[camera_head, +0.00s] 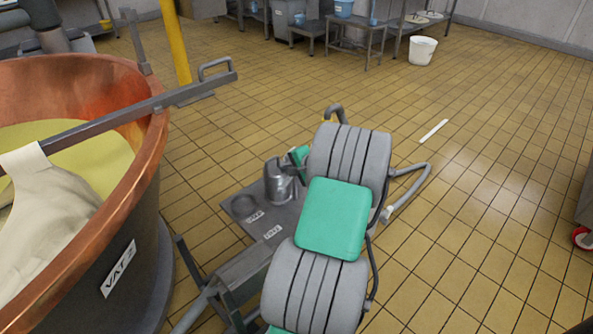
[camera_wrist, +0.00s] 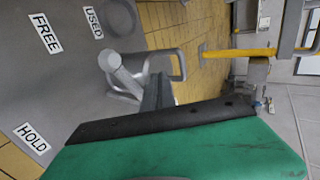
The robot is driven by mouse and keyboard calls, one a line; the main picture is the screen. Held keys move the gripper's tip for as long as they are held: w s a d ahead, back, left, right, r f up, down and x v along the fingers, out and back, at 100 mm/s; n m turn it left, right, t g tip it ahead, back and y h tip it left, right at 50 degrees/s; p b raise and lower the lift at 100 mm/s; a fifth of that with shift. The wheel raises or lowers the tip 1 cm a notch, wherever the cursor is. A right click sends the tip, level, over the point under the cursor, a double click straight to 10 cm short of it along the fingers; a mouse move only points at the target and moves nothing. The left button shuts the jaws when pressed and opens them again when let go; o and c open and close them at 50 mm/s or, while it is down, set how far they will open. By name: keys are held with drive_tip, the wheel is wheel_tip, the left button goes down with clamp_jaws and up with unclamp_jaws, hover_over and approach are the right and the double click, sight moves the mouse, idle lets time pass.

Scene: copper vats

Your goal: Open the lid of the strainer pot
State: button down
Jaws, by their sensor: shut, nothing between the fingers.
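The strainer pot (camera_head: 278,184) is a grey metal vessel standing upright on a low grey platform (camera_head: 225,190). In the head view I cannot tell how its lid sits. In the head view my arm hides most of the gripper.
Labels reading USED, FREE and HOLD lie on the platform, with a dark round ring (camera_head: 243,207) beside the pot. A large copper vat (camera_head: 130,215) labelled VAT 2 stands at left, with a grey bar (camera_head: 150,105) across it. Tiled floor at right is mostly clear.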

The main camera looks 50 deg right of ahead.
sight(279, 174)
drive_tip(key=w, duration=0.1)
drive_tip(key=w+r, duration=0.1)
drive_tip(key=w, duration=0.1)
drive_tip(key=shift+d, duration=0.2)
drive_tip(key=shift+r, duration=0.1)
drive_tip(key=shift+w+r+p, duration=0.25)
drive_tip(key=shift+r+p, duration=0.05)
drive_tip(key=shift+p, duration=0.2)
drive_tip(key=shift+w+g, duration=0.1)
drive_tip(key=shift+g, duration=0.2)
drive_tip(key=shift+w+r+p, duration=0.1)
drive_tip(key=shift+p, duration=0.25)
